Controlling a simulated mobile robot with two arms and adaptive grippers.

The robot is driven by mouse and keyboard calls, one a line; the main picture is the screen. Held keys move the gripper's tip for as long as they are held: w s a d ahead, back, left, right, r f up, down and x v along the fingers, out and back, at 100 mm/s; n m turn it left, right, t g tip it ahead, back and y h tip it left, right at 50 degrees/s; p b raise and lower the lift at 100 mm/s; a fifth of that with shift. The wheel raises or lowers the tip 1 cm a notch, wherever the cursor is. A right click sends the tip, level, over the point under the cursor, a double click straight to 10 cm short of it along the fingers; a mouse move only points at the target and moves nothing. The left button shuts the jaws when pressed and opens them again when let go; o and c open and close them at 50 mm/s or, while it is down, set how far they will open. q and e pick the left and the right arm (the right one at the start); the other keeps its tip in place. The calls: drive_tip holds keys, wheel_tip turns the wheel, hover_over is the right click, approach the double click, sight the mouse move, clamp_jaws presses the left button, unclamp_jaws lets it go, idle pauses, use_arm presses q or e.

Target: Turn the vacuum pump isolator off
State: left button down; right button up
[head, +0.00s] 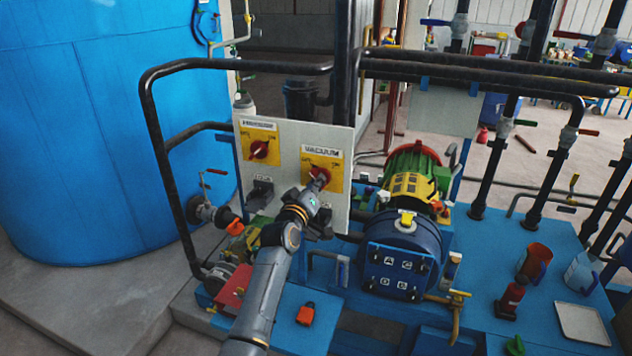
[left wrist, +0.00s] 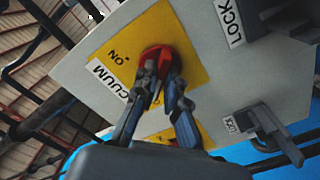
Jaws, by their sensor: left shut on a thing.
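The vacuum isolator is a red rotary knob on a yellow plate (head: 337,182) under a "VACUUM" label, on the right of a pale panel (head: 285,204). The red knob (left wrist: 155,57) shows in the left wrist view, with "ON" printed beside it on the yellow plate (left wrist: 119,41). My left gripper (left wrist: 162,82) is shut on the knob, one finger on each side. In the head view my left gripper (head: 318,184) reaches the knob from below and covers part of it. The knob's exact pointing direction is hard to tell. My right gripper is not in view.
A second red knob (head: 259,149) on a yellow plate sits left on the panel. Lock hasps (head: 261,190) are below. A black pipe rail (head: 150,110) frames the panel. A blue pump (head: 405,250) stands right, and a blue tank (head: 110,130) stands left.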

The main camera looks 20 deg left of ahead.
use_arm(q)
drive_tip(key=shift+f+n, duration=0.15)
drive_tip(key=shift+n, duration=0.45)
drive_tip(key=c, duration=1.4)
unclamp_jaws()
drive_tip(key=s, duration=1.2)
drive_tip(key=shift+a, duration=0.15)
